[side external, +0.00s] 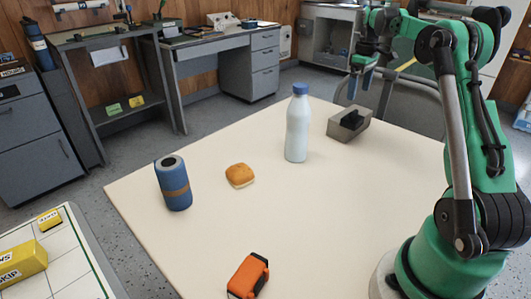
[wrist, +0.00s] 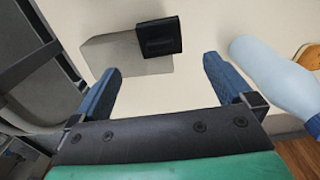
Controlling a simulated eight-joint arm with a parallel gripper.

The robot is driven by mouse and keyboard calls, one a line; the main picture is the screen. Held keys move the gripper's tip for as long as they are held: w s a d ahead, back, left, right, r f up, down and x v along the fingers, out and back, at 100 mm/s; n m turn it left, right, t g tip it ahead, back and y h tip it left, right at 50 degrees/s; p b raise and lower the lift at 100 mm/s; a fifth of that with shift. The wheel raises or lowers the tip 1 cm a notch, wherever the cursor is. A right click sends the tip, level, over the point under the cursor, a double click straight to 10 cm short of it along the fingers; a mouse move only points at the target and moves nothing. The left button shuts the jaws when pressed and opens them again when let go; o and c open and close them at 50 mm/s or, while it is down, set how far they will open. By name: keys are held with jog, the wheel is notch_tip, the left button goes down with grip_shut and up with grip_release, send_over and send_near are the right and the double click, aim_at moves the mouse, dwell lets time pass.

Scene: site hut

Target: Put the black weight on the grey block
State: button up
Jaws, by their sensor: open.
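The grey block (side external: 337,128) lies on the table near its far right edge. The black weight (side external: 354,117) sits on top of the block. In the wrist view the black weight (wrist: 160,37) shows as a dark square at the right end of the grey block (wrist: 110,55), partly past its outline. My gripper (side external: 355,90) is above the block and apart from the weight. In the wrist view its two blue fingers (wrist: 161,66) are spread wide with nothing between them.
A white bottle with a blue cap (side external: 298,125) stands close left of the block; it also shows in the wrist view (wrist: 270,75). The table (side external: 310,220) is clear between.

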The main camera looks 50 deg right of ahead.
aim_at(355, 111)
notch_tip(355, 111, up, 5)
jog(key=w+a+r+t+h, duration=0.1)
jog(key=w+a, duration=0.1)
jog(key=a, duration=0.6)
jog(key=w+a+r+t, duration=0.2)
jog(key=a, duration=0.6)
jog(key=s+a+f+t, duration=0.1)
jog(key=s+a+f, duration=0.1)
jog(key=a, duration=0.3)
jog(key=s+a+f+t, duration=0.1)
jog(key=s+a+f, duration=0.2)
jog(key=a, duration=0.3)
jog(key=s+a+f+t+y, duration=0.1)
jog(key=s+a+f+t, duration=0.1)
jog(key=a, duration=0.4)
notch_tip(355, 111, down, 2)
jog(key=shift+s, duration=0.6)
